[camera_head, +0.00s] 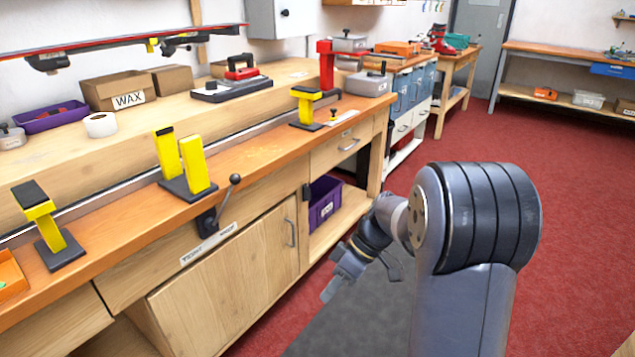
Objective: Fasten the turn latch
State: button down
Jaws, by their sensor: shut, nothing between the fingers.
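A small dark fitting (305,193) sits on the cabinet frame just right of the wooden cabinet door (225,290). It may be the turn latch, but it is too small to tell which way it is turned. The door looks closed and has a metal pull handle (290,233) near its right edge. My gripper (329,292) is shut and empty, pointing down and left. In the picture it is below and right of the dark fitting, apparently in front of the bench and apart from it.
A lever with a black ball knob (235,179) sticks up at the bench's front edge. Yellow supports (197,163) stand on the bench top. A purple bin (323,203) sits on the open shelf right of the door. Red floor (580,200) is clear to the right.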

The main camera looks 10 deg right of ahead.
aim_at(306, 190)
jog(key=i+z, duration=0.25)
jog(key=i, duration=1.7)
jog(key=i+l, duration=0.05)
